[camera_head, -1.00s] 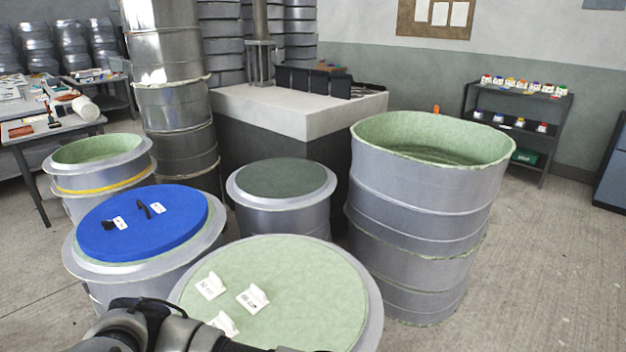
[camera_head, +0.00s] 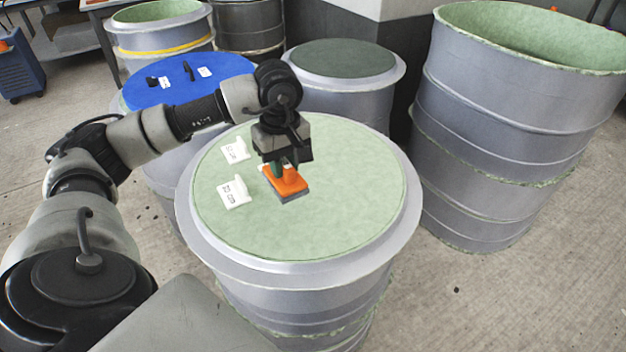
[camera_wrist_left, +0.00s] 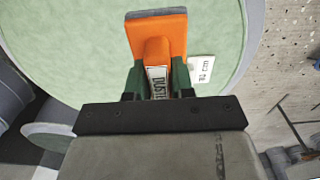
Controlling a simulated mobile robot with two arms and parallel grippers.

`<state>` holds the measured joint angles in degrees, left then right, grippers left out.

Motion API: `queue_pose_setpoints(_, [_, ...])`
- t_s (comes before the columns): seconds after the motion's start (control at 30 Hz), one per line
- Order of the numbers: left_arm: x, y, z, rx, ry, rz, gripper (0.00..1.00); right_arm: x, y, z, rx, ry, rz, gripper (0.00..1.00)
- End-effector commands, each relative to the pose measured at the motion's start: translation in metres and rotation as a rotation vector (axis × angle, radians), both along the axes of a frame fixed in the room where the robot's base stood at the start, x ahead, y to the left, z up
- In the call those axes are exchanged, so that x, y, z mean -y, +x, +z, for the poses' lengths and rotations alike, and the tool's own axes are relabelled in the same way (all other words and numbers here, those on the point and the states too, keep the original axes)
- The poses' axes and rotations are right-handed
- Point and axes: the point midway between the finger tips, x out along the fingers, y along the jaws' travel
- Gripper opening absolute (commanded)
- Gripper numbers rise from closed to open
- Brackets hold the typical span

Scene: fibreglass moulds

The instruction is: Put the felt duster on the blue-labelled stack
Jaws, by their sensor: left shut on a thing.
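The felt duster (camera_head: 287,184) is an orange block with a handle and a grey underside. It also shows in the left wrist view (camera_wrist_left: 158,32), where part of a label on its handle is readable. My left gripper (camera_head: 283,168) is shut on its handle, pointing down over the pale green top (camera_head: 340,205) of the front stack. I cannot tell whether the duster touches that top. A stack with a blue top (camera_head: 140,97) stands behind, partly hidden by my left arm. I see no clearly blue label. My right gripper is not in view.
White tags (camera_head: 235,193) stand on the green top, left of the duster; its right side is clear. A dark-topped drum (camera_head: 345,62) stands behind. A tall open drum (camera_head: 505,100) stands at the right. A yellow-banded drum (camera_head: 165,35) is at the back left.

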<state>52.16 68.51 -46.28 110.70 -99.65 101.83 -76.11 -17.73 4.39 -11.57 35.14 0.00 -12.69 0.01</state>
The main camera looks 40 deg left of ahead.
Motion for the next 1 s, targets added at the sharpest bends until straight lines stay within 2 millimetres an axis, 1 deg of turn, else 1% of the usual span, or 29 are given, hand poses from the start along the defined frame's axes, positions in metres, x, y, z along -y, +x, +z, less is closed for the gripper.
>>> queue_pose_setpoints(0.03, [0.007,0.011,-0.005,0.0,-0.006,-0.004,0.01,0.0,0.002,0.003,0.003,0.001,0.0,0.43])
queue_pose_setpoints(0.2, [0.024,0.047,-0.029,-0.001,-0.004,-0.005,0.01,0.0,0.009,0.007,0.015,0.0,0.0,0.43])
queue_pose_setpoints(0.3, [0.032,0.066,-0.041,-0.001,-0.004,-0.004,0.01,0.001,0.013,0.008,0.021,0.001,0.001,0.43])
queue_pose_setpoints(0.4, [0.037,0.079,-0.05,0.0,-0.002,-0.005,0.01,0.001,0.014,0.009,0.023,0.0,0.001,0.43])
queue_pose_setpoints(0.5, [0.04,0.086,-0.055,0.002,-0.001,-0.004,0.01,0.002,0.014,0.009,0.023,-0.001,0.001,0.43])
queue_pose_setpoints(0.63, [0.04,0.087,-0.063,0.0,0.0,-0.005,0.01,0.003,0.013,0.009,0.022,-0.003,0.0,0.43])
queue_pose_setpoints(0.8, [0.041,0.086,-0.088,-0.004,-0.001,-0.005,0.01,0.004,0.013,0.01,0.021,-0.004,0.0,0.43])
queue_pose_setpoints(0.87, [0.041,0.087,-0.094,-0.001,-0.001,-0.005,0.01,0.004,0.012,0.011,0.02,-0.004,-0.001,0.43])
queue_pose_setpoints(1.0, [0.04,0.087,-0.097,0.001,0.001,-0.005,0.01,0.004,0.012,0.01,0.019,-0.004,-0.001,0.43])
